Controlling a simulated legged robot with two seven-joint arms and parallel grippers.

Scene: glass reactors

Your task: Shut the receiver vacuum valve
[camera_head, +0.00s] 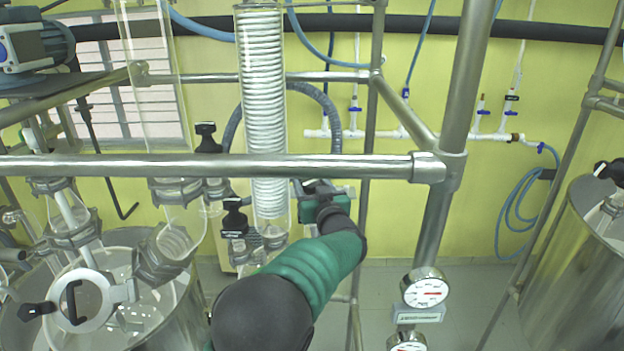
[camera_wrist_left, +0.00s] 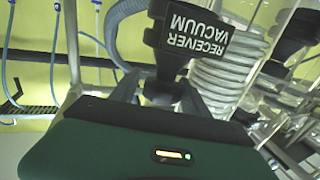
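The receiver vacuum valve shows its black handle (camera_wrist_left: 205,38) in the left wrist view, with white lettering reading RECEIVER VACUUM upside down. Its narrow lower part comes down between the two fingers of my left gripper (camera_wrist_left: 162,98). The fingers stand apart on either side of it; whether they press on it I cannot tell. In the head view my left gripper (camera_head: 322,190) reaches up just right of the coil condenser, behind the horizontal steel rail. There the gripper and rail hide most of the valve. My right gripper is not in view.
The glass coil condenser (camera_head: 263,110) stands close left of the gripper. A horizontal steel rail (camera_head: 230,166) crosses in front. Other black valve handles (camera_head: 234,217) sit left of the condenser. An upright steel post (camera_head: 455,130) and pressure gauges (camera_head: 425,288) stand to the right.

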